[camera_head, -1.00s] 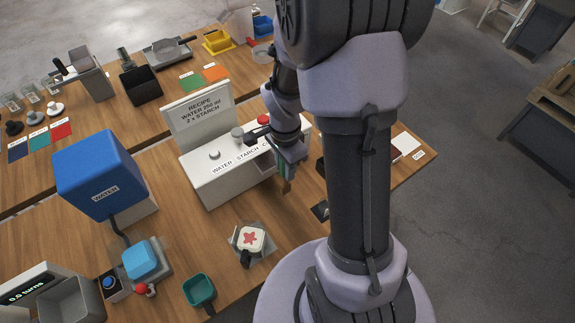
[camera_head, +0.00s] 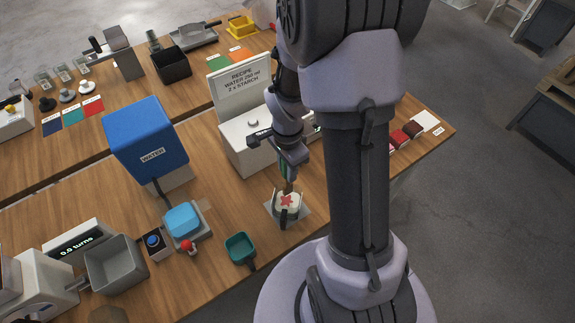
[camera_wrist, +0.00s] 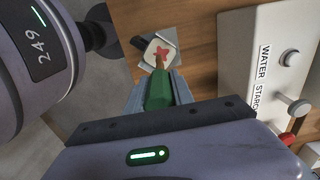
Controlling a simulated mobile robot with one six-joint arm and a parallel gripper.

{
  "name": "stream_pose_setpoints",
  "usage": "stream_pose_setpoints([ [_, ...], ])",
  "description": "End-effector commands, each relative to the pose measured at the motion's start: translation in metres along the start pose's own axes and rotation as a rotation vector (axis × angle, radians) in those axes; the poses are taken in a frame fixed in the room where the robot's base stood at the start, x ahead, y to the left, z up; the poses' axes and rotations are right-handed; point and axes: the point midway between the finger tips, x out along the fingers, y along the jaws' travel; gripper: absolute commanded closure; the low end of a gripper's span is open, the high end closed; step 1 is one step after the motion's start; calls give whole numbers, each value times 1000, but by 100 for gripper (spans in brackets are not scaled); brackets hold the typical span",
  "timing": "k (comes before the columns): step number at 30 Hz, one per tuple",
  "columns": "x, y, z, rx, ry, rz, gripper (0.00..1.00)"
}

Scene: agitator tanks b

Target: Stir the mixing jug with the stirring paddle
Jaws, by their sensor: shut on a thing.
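My gripper (camera_head: 288,176) is shut on the green handle of the stirring paddle (camera_wrist: 158,90), above the jug. The paddle points down toward the jug, and its lower end overlaps the red star in the wrist view. I cannot tell whether that end is inside the jug or only above it.
The white dispenser (camera_head: 243,140) with the recipe board (camera_head: 241,82) stands behind the jug. A blue water tank (camera_head: 148,138) is to the left. A teal scoop (camera_head: 240,247) and a grey bin (camera_head: 114,264) lie front left. A display (camera_head: 75,243) reads 0.0 turns.

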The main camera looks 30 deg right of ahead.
Motion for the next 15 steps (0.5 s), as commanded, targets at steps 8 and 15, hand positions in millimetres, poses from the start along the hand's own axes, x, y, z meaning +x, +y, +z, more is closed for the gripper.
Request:
stream_pose_setpoints([
  [8,37,0,0,0,0,0,100],
  [15,64,0,0,0,0,0,100],
])
